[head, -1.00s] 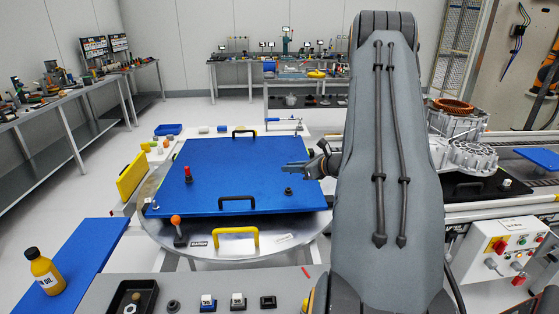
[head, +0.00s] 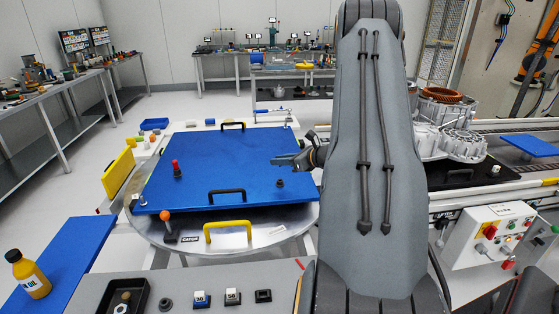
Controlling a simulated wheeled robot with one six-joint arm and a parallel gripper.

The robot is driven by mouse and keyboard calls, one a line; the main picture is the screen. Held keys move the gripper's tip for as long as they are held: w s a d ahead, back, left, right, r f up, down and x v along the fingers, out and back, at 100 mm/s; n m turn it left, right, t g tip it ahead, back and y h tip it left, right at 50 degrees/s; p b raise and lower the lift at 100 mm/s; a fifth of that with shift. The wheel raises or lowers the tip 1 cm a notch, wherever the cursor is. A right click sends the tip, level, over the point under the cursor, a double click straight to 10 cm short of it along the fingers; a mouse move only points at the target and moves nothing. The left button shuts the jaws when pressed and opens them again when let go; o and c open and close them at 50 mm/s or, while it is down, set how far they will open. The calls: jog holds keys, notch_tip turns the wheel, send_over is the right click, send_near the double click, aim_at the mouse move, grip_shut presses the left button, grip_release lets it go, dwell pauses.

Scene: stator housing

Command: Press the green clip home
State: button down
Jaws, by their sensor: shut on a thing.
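I cannot make out a green clip in the head view. The metal stator housing (head: 450,142) with its copper winding (head: 441,95) stands on the line at the right, partly hidden by my arm. My gripper (head: 284,160) reaches out from behind my arm over the right part of the blue board (head: 225,165), well left of the housing. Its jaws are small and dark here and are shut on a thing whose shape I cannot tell.
The blue board lies on a round metal turntable (head: 275,232) with black handles, a red knob (head: 177,168) and a dark knob (head: 280,183). A yellow handle (head: 228,230) stands in front. A control box (head: 487,240) is at the right, an oil bottle (head: 27,273) at the left.

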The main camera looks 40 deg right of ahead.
aim_at(282, 182)
jog(key=shift+f+b, duration=1.7)
jog(key=shift+f, duration=0.6)
jog(key=shift+f+b, duration=1.15)
jog(key=shift+f, duration=0.35)
jog(key=shift+s+a+f+b, duration=0.2)
jog(key=shift+f+b, duration=0.15)
jog(key=shift+f, duration=0.25)
jog(key=shift+r, duration=0.35)
dwell(0.6)
jog(key=c, duration=1.6)
grip_release()
jog(key=shift+o, duration=0.2)
jog(key=shift+w+d+r, duration=0.1)
jog(key=shift+d+r, duration=0.05)
jog(key=shift+d, duration=0.05)
jog(key=shift+o, duration=1.4)
jog(key=shift+r, duration=0.1)
jog(key=shift+w, duration=0.1)
jog(key=shift+s+d+r, duration=0.1)
jog(key=shift+s+r, duration=0.15)
jog(key=shift+s, duration=0.1)
